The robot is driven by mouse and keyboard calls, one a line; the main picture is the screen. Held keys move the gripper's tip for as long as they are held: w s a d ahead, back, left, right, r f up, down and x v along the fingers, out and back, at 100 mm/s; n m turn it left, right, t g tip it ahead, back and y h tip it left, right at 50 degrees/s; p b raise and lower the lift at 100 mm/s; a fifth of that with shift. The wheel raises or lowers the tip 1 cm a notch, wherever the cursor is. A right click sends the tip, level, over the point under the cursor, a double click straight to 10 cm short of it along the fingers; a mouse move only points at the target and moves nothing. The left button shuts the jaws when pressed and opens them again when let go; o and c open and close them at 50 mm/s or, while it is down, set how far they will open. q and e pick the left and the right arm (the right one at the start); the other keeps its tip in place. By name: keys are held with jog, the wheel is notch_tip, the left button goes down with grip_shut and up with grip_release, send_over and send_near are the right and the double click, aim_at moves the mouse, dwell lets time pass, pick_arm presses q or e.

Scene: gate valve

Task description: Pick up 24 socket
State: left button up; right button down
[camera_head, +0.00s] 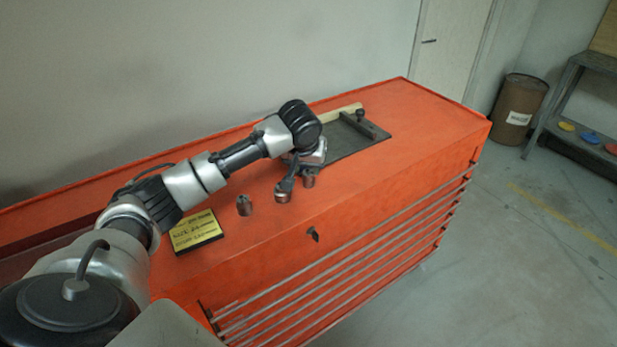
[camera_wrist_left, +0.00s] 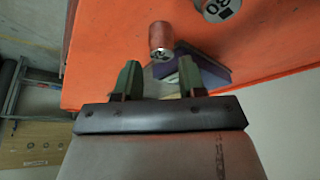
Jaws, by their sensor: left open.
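Three small sockets stand in a row on the red cabinet top: a left one (camera_head: 244,205), a middle one (camera_head: 282,196) and a right one (camera_head: 309,181). Their sizes are not readable in the head view. My left gripper (camera_head: 298,176) points down close to the middle and right sockets. In the left wrist view my left gripper (camera_wrist_left: 159,78) is open, with nothing held between its fingers. I cannot tell which is the 24.
A yellow note plate (camera_head: 195,232) lies left of the sockets. A dark mat (camera_head: 350,147) with a tool (camera_head: 365,123) is behind my gripper. The red cabinet top (camera_head: 430,115) is clear at right. A purplish shape (camera_wrist_left: 178,66) near the fingers is unclear.

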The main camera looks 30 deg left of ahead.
aim_at(308, 173)
pick_arm(q)
jog(key=shift+p+x, duration=0.8)
jog(key=shift+x, duration=2.35)
jog(key=shift+w+a, duration=0.1)
jog(key=shift+c, duration=0.3)
jog(key=shift+r, duration=0.1)
jog(key=c, duration=0.5)
jog(key=shift+r, duration=0.15)
jog(key=shift+c, duration=0.2)
